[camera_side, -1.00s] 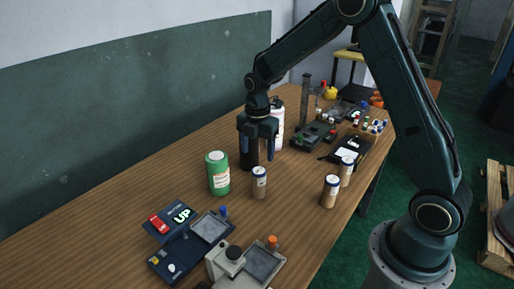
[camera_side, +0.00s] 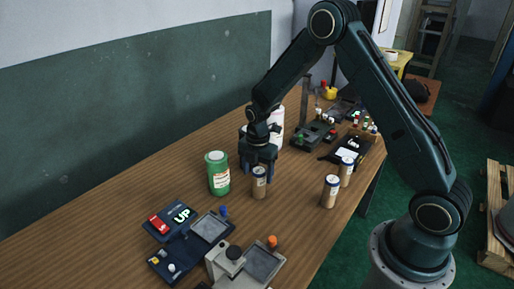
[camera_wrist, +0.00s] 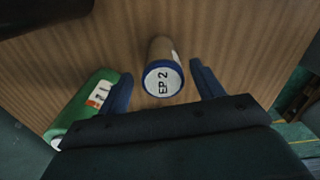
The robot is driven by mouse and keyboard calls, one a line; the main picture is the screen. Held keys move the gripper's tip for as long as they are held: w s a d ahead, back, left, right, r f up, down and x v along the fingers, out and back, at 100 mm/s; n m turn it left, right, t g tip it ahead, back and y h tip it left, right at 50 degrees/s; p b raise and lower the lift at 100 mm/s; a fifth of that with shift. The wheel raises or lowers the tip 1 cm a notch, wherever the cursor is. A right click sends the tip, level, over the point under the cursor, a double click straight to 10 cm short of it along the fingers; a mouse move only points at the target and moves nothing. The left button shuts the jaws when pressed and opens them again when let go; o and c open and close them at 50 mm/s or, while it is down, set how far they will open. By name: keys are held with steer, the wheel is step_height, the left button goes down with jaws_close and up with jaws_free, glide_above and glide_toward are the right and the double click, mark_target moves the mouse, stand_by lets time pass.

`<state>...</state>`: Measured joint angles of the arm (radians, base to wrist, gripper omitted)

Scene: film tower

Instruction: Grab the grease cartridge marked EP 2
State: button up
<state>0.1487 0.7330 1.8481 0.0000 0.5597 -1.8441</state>
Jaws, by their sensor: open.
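The grease cartridge marked EP 2 (camera_wrist: 162,79) stands upright on the table, with a tan body, blue rim and white lid. In the side view the same cartridge (camera_side: 259,186) stands just under my gripper (camera_side: 260,165). In the wrist view it shows between the two open fingers of my gripper (camera_wrist: 160,88), which holds nothing. I cannot tell how far down the fingers reach beside it. Two similar tan cartridges stand to the right, one nearer (camera_side: 330,193) and one farther (camera_side: 346,173); their labels are too small to read.
A green canister (camera_side: 218,175) stands close left of the EP 2 cartridge. A white bottle (camera_side: 277,128) is behind my gripper. Blue and grey devices (camera_side: 180,250) lie at the front, with a dark green device (camera_side: 313,135) farther back. Bare wooden table (camera_side: 110,215) is at left.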

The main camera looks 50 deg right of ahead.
mark_target(258, 183)
steer(key=shift+f, duration=0.1)
steer(key=shift+s+f, duration=0.15)
steer(key=shift+f, duration=2.35)
steer(key=c, duration=1.2)
steer(key=shift+o, duration=0.2)
steer(key=shift+o, duration=0.2)
steer(key=shift+r, duration=0.2)
step_height(258, 183, up, 20)
steer(key=shift+f, duration=0.15)
